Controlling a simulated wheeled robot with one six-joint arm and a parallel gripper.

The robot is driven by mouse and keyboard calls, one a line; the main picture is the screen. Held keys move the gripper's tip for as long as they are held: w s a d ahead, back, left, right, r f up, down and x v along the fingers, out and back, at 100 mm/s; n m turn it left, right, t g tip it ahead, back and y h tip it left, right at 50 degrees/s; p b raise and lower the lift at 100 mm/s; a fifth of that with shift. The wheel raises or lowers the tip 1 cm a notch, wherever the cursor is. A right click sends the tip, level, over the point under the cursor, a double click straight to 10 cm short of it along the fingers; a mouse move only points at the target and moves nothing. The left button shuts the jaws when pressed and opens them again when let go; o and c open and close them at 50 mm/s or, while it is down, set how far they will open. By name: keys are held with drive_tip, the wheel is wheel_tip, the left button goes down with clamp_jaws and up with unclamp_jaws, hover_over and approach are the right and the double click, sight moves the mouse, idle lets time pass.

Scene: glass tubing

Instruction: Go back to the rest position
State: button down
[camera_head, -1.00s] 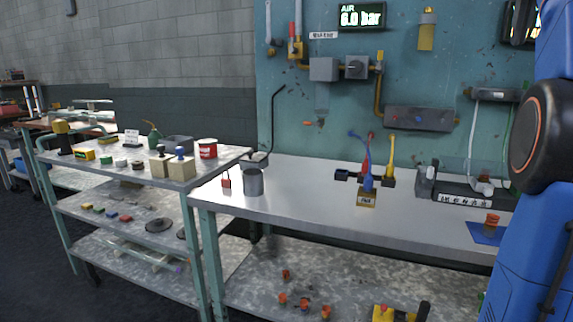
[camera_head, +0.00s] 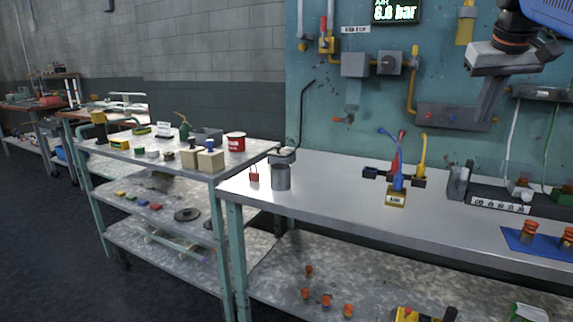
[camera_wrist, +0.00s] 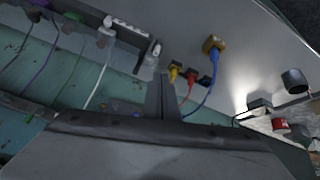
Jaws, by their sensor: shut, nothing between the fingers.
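My gripper (camera_head: 484,118) hangs from my blue arm at the upper right of the head view, in front of the teal back panel and above the workbench (camera_head: 330,208). Its grey fingers point down and are shut together with nothing between them. In the wrist view the closed fingers (camera_wrist: 161,88) stand up in the middle of the picture, clear of the bench items.
A grey cup (camera_head: 281,177) is further left. A blue mat (camera_head: 535,242) with orange-topped parts lies at right. A loaded cart (camera_head: 180,166) stands left. The bench front is mostly clear.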

drive_tip(key=s+a+f+n+y, duration=0.1)
drive_tip(key=s+a+f, duration=0.4)
drive_tip(key=f, duration=0.8)
drive_tip(key=s+a+f+y, duration=0.1)
drive_tip(key=s+a+f, duration=0.5)
drive_tip(key=f, duration=0.6)
drive_tip(key=s+a+f+n, duration=0.1)
drive_tip(key=s+a+f, duration=0.5)
drive_tip(key=f, duration=0.7)
drive_tip(key=shift+s+f+n+g+y, duration=0.3)
drive_tip(key=shift+s+y, duration=0.1)
drive_tip(key=shift+s, duration=0.7)
drive_tip(key=shift+a, duration=0.1)
